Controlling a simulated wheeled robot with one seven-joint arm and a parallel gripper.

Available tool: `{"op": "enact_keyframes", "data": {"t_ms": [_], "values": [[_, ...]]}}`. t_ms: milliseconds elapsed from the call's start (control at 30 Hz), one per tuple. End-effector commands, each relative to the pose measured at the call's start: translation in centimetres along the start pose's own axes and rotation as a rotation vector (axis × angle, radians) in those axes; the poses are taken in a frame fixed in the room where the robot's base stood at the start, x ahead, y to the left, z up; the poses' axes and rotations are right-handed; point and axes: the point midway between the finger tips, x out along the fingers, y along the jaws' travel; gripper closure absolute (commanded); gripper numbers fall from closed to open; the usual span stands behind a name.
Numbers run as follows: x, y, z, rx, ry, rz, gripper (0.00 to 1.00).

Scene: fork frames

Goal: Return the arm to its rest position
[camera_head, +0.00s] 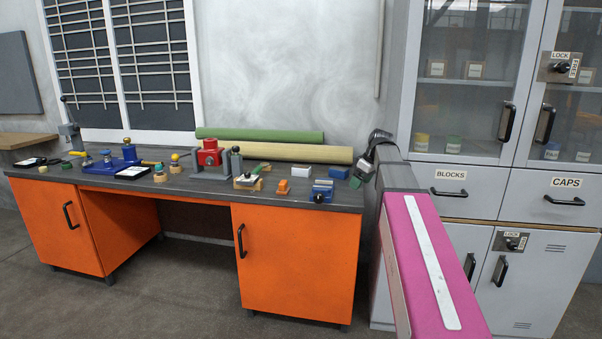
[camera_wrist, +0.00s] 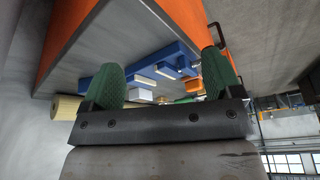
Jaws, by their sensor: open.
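My gripper (camera_head: 361,169) hangs at the right end of the dark workbench (camera_head: 215,188), at the far end of my pink arm (camera_head: 428,262). In the wrist view my gripper (camera_wrist: 160,65) shows two green fingers spread wide apart. Nothing is held between them. The wrist picture looks upside down, with the bench items beyond the fingers. In the head view a small blue block-like item (camera_head: 322,191) and a white box (camera_head: 338,172) lie just left of my gripper.
The bench carries several tools, a red device (camera_head: 209,153) and a blue one (camera_head: 118,160). Green (camera_head: 270,136) and tan (camera_head: 275,153) rolls lie along the wall. Grey cabinets (camera_head: 470,185) stand right, close to my arm. Floor in front of the bench is clear.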

Motion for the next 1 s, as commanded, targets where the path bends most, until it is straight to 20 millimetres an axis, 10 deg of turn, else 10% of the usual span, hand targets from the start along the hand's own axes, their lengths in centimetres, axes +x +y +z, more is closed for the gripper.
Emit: {"op": "enact_keyframes", "data": {"t_ms": [367, 1000], "values": [[7.1, -3.2, 4.2, 0.183, -0.066, 0.008, 0.15], [23.2, -15.3, 18.3, 0.702, -0.260, 0.121, 0.15]]}}
